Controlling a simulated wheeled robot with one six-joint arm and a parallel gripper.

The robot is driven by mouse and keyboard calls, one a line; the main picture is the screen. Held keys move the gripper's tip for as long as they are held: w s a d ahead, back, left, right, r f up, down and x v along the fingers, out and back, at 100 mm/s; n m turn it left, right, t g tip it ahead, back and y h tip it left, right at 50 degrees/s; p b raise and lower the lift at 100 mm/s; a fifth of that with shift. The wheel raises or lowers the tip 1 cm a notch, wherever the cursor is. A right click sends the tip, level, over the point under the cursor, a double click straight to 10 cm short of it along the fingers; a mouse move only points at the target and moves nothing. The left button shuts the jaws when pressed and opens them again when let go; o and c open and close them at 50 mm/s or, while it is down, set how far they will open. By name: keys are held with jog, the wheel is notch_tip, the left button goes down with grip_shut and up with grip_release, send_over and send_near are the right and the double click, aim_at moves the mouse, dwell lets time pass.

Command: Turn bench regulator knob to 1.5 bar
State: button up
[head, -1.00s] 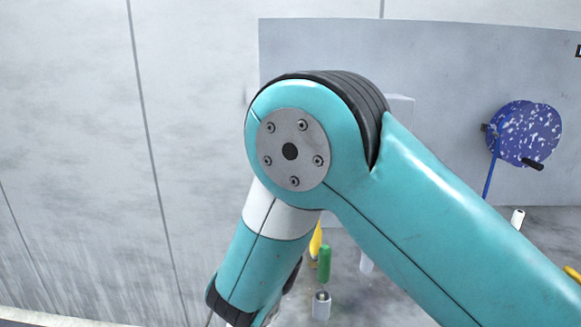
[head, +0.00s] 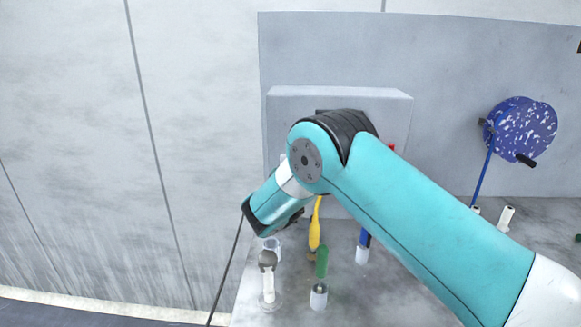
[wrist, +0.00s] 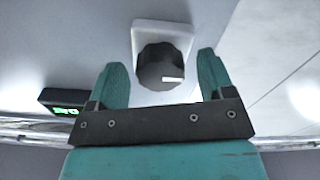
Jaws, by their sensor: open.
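The regulator knob (wrist: 162,68) is black and faceted, with a white pointer mark at its lower right in the wrist view. It sits on a white plate (wrist: 150,32). A small dark display (wrist: 66,106) with green digits, too blurred to read, is to its left. My gripper (wrist: 165,80) is open, with one teal finger on each side of the knob and a gap on both sides. I cannot tell how far the fingertips are from the knob in depth. In the head view my arm hides the knob.
A grey box (head: 310,100) stands against the back panel (head: 440,110). On the bench (head: 385,295) are a yellow-handled tool (head: 315,228), a green-topped item (head: 321,262) and a white item with a grey head (head: 268,280). A blue speckled reel (head: 525,132) hangs at right.

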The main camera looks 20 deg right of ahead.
jog(key=shift+w+d, duration=0.1)
jog(key=shift+w, duration=0.1)
jog(key=c, duration=0.9)
jog(key=shift+b, duration=0.3)
